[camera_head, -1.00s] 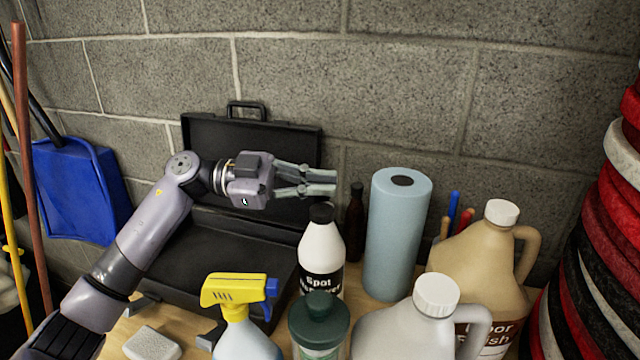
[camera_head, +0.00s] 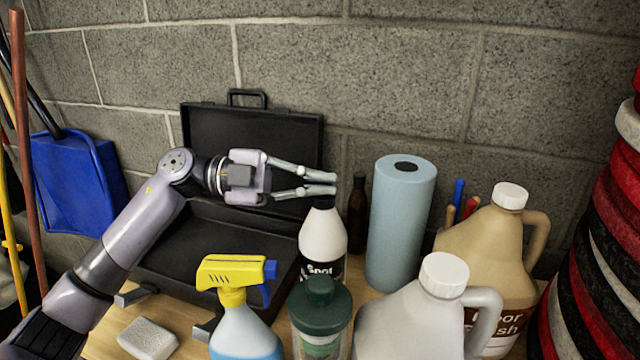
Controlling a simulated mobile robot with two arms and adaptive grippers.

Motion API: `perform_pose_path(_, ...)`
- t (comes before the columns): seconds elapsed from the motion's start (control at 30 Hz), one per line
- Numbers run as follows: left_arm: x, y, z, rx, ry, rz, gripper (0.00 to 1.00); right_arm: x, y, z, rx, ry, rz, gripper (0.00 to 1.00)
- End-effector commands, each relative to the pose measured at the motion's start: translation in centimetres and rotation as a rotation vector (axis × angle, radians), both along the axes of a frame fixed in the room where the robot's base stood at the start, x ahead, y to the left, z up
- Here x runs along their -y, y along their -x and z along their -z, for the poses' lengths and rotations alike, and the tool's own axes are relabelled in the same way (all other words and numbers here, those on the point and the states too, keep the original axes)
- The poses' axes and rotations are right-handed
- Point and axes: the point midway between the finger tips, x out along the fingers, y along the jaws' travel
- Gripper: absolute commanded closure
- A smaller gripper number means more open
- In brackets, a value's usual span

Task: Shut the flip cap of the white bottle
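The white bottle (camera_head: 323,236) stands upright on the table with a black label and a black cap (camera_head: 322,203). My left gripper (camera_head: 332,183) is level, its fingers pointing right, with the tips just above the cap in the picture. The fingers hide the upper part of the cap, so I cannot tell how the flip lid stands or whether they touch it. The fingers draw together toward the tips with a narrow gap, and nothing shows held between them. How far they are open is unclear. My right gripper is not in view.
A blue paper roll (camera_head: 399,230) and a dark bottle (camera_head: 357,215) stand right of the white bottle. A yellow-headed sprayer (camera_head: 236,273), green-lidded container (camera_head: 320,305) and two jugs (camera_head: 420,315) (camera_head: 497,240) crowd the front. An open black case (camera_head: 215,260) lies behind.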

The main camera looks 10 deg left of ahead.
Motion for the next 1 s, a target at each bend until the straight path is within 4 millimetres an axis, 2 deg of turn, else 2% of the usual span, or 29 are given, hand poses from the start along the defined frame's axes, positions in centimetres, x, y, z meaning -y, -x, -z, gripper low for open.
perform_pose_path(0.47,0.02,0.08,0.25,0.014,-0.003,0.002,1.0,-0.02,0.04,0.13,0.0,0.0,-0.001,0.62)
perform_pose_path(0.5,0.03,0.08,0.25,0.013,-0.003,0.002,0.95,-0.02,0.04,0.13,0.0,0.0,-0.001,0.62)
perform_pose_path(0.8,0.02,0.07,0.14,0.015,-0.001,0.001,0.76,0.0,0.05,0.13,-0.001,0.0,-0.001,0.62)
perform_pose_path(1.0,0.02,0.06,0.09,0.015,-0.001,0.001,0.75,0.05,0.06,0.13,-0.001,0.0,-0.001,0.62)
